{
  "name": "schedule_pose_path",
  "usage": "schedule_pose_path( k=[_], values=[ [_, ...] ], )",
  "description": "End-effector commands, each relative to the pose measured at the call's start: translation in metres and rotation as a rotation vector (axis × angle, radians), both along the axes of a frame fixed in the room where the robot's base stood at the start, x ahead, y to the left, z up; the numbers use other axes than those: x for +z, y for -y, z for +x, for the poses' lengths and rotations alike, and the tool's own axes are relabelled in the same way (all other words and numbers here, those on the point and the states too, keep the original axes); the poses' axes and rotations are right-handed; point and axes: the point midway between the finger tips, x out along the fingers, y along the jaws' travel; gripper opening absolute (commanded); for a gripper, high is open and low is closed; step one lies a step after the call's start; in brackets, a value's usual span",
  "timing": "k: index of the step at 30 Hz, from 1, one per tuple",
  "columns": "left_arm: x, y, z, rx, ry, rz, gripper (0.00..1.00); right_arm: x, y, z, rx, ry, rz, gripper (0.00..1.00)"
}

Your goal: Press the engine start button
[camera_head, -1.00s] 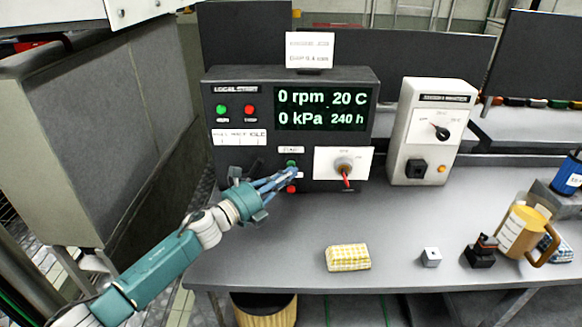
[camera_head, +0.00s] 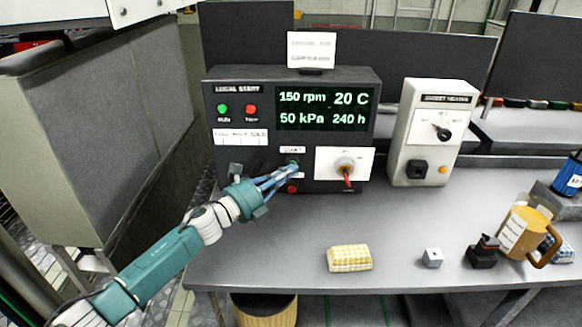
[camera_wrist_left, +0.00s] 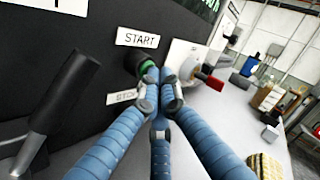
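The dark LOCAL START panel (camera_head: 240,165) stands at the back of the bench, its display (camera_head: 323,108) reading 150 rpm, 50 kPa, 20 C and 240 h. The green start button (camera_head: 292,164) sits under the START label; it also shows in the left wrist view (camera_wrist_left: 149,71), partly hidden by my fingers. The red button (camera_head: 292,188) is just below it. My left gripper (camera_head: 293,170) has its fingertips together at the green button, apparently touching it. In the left wrist view the fingers (camera_wrist_left: 163,98) hold nothing. My right gripper is not in view.
A rotary switch with a red handle (camera_head: 346,175) is right of the buttons. A white heater box (camera_head: 408,150) stands further right.

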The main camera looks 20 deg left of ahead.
Motion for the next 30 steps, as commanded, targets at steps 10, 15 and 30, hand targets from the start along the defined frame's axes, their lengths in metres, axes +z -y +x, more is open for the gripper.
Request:
schedule_pose_path(
  k=[10, 15, 30],
  values=[
    [-0.004, 0.0, -0.003, 0.003, -0.002, 0.0, 0.0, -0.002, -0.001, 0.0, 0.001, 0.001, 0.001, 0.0],
    [-0.005, 0.005, -0.012, 0.001, -0.002, -0.001, 0.0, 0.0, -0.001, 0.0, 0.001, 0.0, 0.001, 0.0],
    [-0.003, 0.008, -0.02, 0.001, -0.001, -0.001, 0.0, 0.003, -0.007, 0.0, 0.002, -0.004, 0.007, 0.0]
  ],
)
